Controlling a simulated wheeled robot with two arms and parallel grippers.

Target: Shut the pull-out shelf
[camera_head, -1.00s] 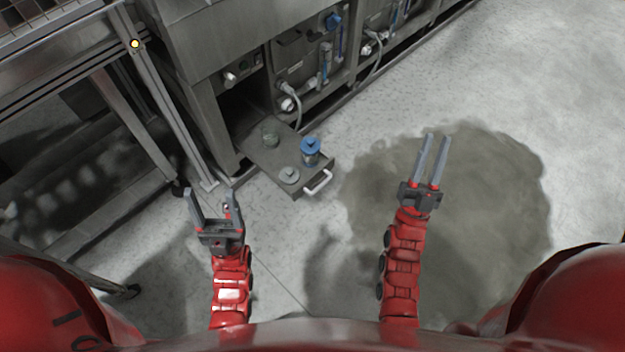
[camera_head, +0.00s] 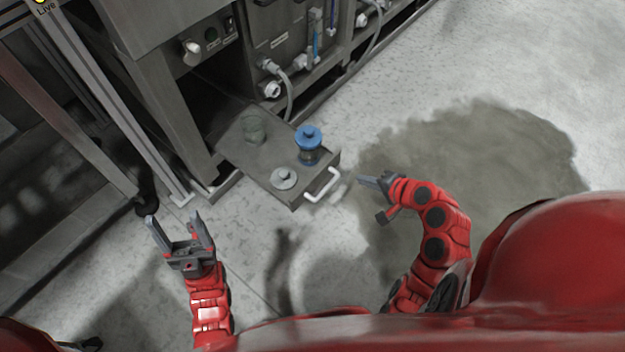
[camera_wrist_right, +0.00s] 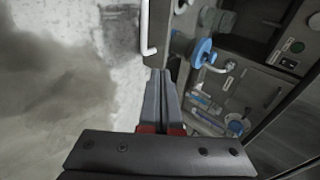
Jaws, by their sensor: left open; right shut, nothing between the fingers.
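The pull-out shelf (camera_head: 262,178) sticks out from a dark bay low in the grey machine, with a white handle (camera_head: 322,187) on its front edge. On it stand a blue-topped jar (camera_head: 308,147), a greenish glass jar (camera_head: 254,128) and a pale round lid-like piece (camera_head: 284,179). My right gripper (camera_head: 362,180) is shut and empty, just right of the handle, pointing at it with a small gap. In the right wrist view its fingers (camera_wrist_right: 164,78) are together beside the handle (camera_wrist_right: 147,30). My left gripper (camera_head: 180,222) is open and empty, left of the shelf above the floor.
The machine (camera_head: 170,110) has a steel leg beside the bay. A metal frame (camera_head: 120,110) stands to the left. Hoses and valves (camera_head: 285,80) sit behind the shelf. The floor to the right is clear, with a dark wet-looking patch (camera_head: 460,155).

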